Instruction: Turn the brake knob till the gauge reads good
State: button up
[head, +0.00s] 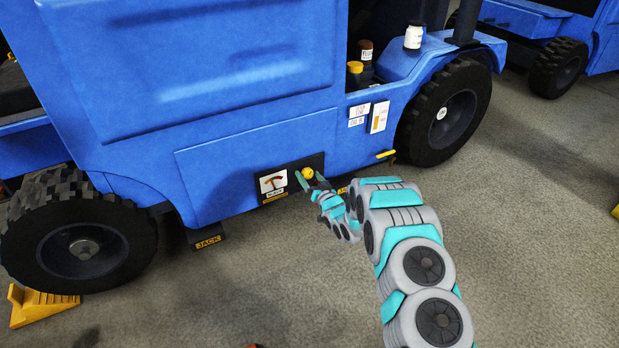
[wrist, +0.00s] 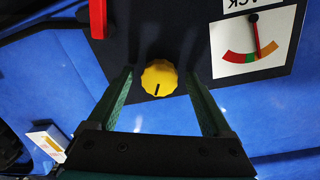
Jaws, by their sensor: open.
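The yellow scalloped brake knob (head: 307,173) sits on a dark panel low on the blue vehicle's side. In the wrist view the knob (wrist: 159,78) has a black mark pointing down in the picture. My gripper (head: 311,179) is open, its two green fingers on either side of the knob. In the wrist view my gripper (wrist: 159,74) shows gaps between both fingers and the knob. The gauge (head: 271,184) is left of the knob. In the wrist view the gauge (wrist: 255,42) appears upside down, its needle near the border of the narrow green band and the orange band.
A red part (wrist: 98,18) is at the panel's edge in the wrist view. A yellow handle (head: 385,154) sticks out right of the panel. Black wheels (head: 85,245) flank the panel, and a yellow chock (head: 38,305) lies at left. The grey floor in front is mostly clear.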

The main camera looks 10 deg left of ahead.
jog(key=v, duration=0.7)
jog(key=shift+s+d, duration=0.2)
jog(key=shift+s, duration=0.15)
dwell(0.4)
